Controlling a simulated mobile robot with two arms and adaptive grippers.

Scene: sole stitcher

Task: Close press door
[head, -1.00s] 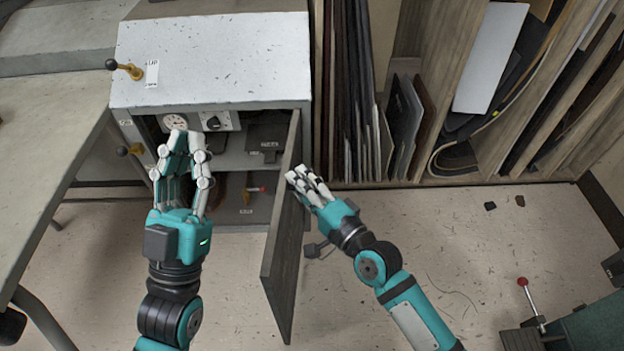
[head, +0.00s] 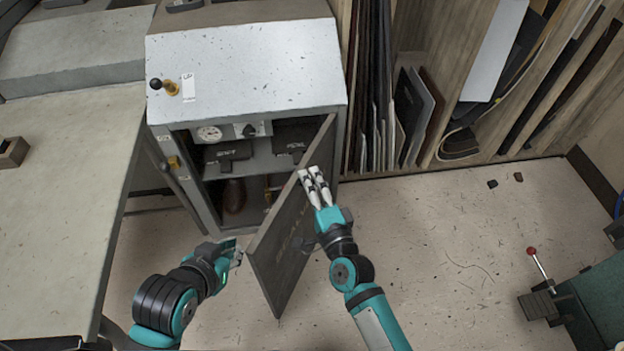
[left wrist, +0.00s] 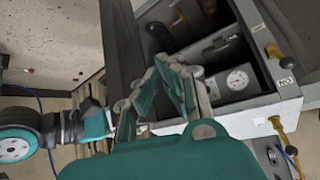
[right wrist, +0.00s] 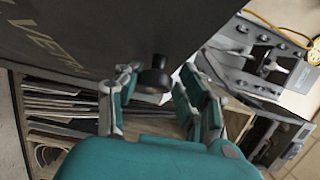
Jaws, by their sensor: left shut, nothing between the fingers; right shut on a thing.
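The press is a worn pale grey cabinet (head: 245,70) with its front open. Its dark door (head: 290,240), hinged on the right, stands ajar, its outer face turned partly toward me. Gauge and shelf items show inside. My right gripper (head: 312,182) is at the door's outer face near the hinge side; in the right wrist view its fingers (right wrist: 155,100) are around a black door knob (right wrist: 153,78). My left gripper (head: 236,252) is shut and empty, low beside the door's free edge; whether it touches is unclear. In the left wrist view, the door (left wrist: 118,45) is beside its fingers (left wrist: 172,80).
A worktable (head: 70,190) stands at left. A knobbed lever (head: 165,87) is on the press's left side. Racks of sheets (head: 400,100) stand behind at right. A green machine with a red-knobbed lever (head: 540,265) is at lower right. Floor between is mostly clear.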

